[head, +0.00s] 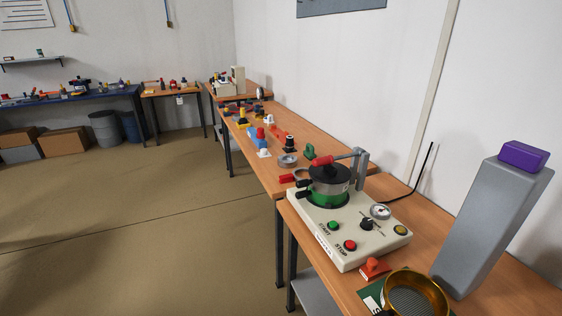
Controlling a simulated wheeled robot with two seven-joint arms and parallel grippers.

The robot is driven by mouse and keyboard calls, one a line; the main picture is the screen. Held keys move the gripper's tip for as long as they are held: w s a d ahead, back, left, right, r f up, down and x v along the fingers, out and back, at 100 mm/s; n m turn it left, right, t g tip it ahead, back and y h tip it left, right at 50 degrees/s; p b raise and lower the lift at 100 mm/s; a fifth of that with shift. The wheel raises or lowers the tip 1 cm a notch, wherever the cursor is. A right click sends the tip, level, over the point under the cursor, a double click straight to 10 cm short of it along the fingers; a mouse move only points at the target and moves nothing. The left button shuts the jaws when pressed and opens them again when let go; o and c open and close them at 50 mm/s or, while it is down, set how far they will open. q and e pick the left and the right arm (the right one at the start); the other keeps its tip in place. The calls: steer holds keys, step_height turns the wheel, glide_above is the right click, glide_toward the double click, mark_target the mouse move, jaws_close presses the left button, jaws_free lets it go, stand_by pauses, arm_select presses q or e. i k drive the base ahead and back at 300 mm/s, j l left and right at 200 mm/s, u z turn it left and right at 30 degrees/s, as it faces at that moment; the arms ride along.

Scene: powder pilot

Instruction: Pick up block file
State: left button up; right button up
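I cannot identify the block file for certain in the head view. A tall grey block with a purple cap (490,225) stands tilted in the picture at the right of the near bench. An orange-red block-like piece (374,268) lies beside the cream machine, near the brass sieve. Small coloured tools (265,138) sit further along the benches, too small to name. Neither of my grippers is in view.
The cream machine (345,235) with a green-and-black pot, buttons and a gauge fills the near bench's middle. A brass sieve (415,298) sits at the front edge. A black cable runs behind. The floor (130,210) at left is clear.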

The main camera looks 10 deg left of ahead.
mark_target(310, 155)
steer(key=i+j+z, duration=0.25)
steer(key=i+j, duration=0.15)
steer(key=j, duration=0.2)
steer(key=i+j+z, duration=0.1)
steer(key=j, duration=0.25)
steer(key=i+j+z, duration=0.15)
steer(key=i+j, duration=0.15)
steer(key=i+j+z, duration=0.1)
steer(key=j, duration=0.35)
steer(key=i+j+z, duration=0.15)
steer(key=j, duration=0.2)
steer(key=i+j+z, duration=0.1)
steer(key=j, duration=0.3)
steer(key=i, duration=0.05)
